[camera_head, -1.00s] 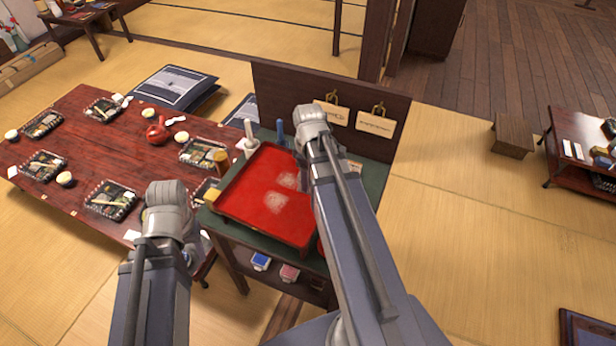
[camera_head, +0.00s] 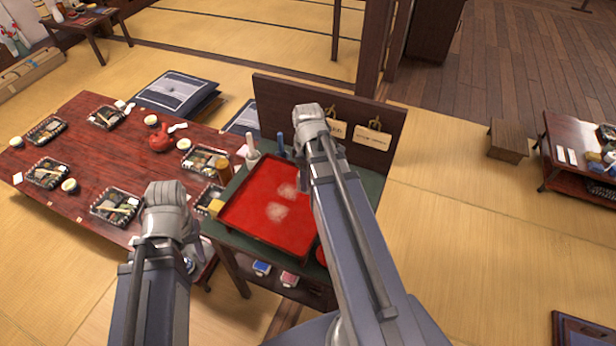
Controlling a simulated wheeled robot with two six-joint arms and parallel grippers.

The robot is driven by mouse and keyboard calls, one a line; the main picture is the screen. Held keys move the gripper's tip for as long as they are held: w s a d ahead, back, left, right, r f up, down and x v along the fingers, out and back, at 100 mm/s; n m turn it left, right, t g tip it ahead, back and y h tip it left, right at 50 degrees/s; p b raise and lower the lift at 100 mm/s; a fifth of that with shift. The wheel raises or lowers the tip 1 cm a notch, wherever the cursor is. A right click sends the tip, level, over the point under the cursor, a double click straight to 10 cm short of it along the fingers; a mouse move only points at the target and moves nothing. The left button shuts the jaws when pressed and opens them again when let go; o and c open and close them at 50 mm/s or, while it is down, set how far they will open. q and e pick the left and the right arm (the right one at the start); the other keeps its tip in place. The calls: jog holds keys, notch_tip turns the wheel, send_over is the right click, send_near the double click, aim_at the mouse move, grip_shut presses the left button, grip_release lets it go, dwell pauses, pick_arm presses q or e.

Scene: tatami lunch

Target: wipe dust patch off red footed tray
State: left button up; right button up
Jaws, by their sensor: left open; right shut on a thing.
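The red footed tray (camera_head: 243,213) lies on a green-topped stand (camera_head: 232,236). Two pale dust patches show on it: one nearer the back (camera_head: 287,190) and one near the middle (camera_head: 277,212). My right gripper (camera_head: 310,118) shows over the tray's right back side; its forearm hides the tray's right edge. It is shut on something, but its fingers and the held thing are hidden. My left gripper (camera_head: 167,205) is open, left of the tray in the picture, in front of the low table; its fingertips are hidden.
A dark panel (camera_head: 380,118) with hanging tags rises behind the stand. The red low table (camera_head: 85,145) with several lunch boxes lies left.

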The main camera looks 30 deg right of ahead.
jog(key=shift+r+p, duration=1.5)
jog(key=shift+r, duration=0.05)
jog(key=shift+f, duration=0.1)
